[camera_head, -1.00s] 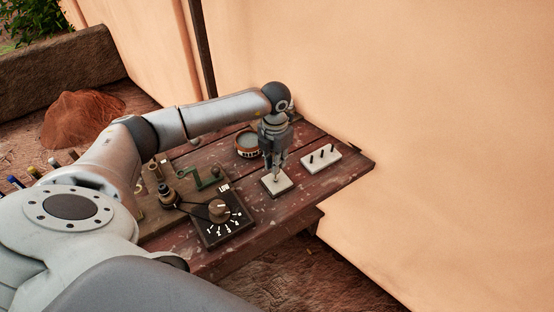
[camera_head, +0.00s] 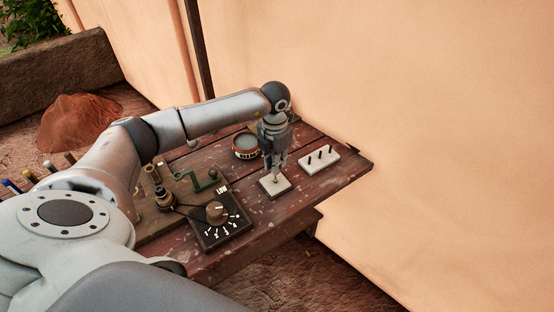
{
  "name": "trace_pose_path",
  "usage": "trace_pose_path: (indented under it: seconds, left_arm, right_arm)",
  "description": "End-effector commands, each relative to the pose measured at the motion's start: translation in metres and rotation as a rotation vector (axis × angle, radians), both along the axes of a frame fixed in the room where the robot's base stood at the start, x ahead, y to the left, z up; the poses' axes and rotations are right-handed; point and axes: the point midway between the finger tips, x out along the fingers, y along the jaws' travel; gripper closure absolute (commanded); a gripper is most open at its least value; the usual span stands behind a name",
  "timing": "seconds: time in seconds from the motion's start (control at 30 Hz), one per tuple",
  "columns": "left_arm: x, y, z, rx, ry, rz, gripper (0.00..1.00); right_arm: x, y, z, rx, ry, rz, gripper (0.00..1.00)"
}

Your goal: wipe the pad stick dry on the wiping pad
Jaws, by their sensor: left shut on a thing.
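The wiping pad (camera_head: 268,187) is a pale square on a dark base, lying on the wooden table. My left gripper (camera_head: 275,171) points straight down over it, shut on the pad stick (camera_head: 275,178). Only a short piece of the stick shows below the fingers. Its lower end appears to be at the pad's surface, but I cannot tell whether it touches. My right gripper is not in view.
The table (camera_head: 320,185) also bears a round bowl (camera_head: 246,146) behind the pad and a white block with dark pegs (camera_head: 320,160) to the right. A dark dial box (camera_head: 222,228) and a green crank (camera_head: 205,183) stand to the left. A tan wall (camera_head: 430,120) rises behind.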

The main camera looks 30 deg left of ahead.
Motion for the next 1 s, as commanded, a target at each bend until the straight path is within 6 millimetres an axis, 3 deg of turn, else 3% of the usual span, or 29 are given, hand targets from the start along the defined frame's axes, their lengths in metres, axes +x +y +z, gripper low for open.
trace_pose_path:
  seconds: [0.27, 0.73, 1.0]
  left_arm:
    - [-0.011, 0.005, 0.0, 0.001, 0.002, 0.001, 1.0]
    - [0.008, -0.003, -0.002, 0.001, 0.001, 0.001, 1.0]
    - [0.003, -0.001, 0.0, 0.001, 0.003, 0.0, 1.0]
  right_arm:
    - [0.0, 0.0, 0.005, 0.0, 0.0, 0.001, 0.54]
    - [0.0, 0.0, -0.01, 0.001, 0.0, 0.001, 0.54]
    - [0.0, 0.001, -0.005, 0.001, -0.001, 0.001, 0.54]
